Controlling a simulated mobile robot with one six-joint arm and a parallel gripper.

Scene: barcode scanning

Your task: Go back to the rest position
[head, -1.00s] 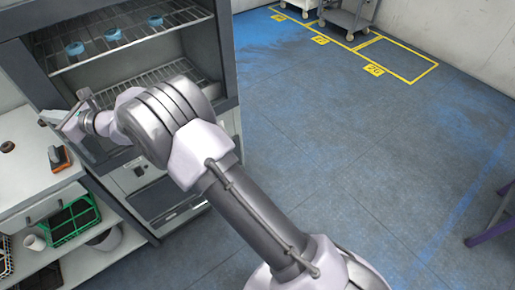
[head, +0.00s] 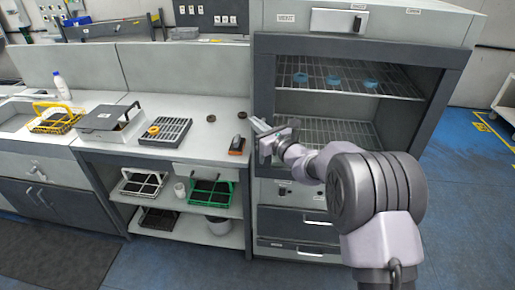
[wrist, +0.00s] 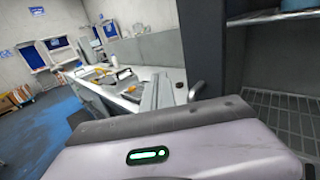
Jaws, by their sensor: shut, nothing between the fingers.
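My gripper (head: 258,126) is in front of the left side of the open cabinet (head: 264,75) in the head view, near the right end of the counter. It is shut and holds nothing. In the wrist view the gripper (wrist: 172,92) points toward the counter and the room's far wall, with the cabinet at the right. My arm reaches up from the lower right of the head view.
The cabinet's upper rack (head: 345,88) holds blue round items. The counter (head: 220,105) carries an orange-black scanner-like device (head: 237,146), a dark slotted tray (head: 166,131), a grey box (head: 108,122) and a yellow basket (head: 55,120). A green basket (head: 211,190) sits on the shelf below. Floor at the right is clear.

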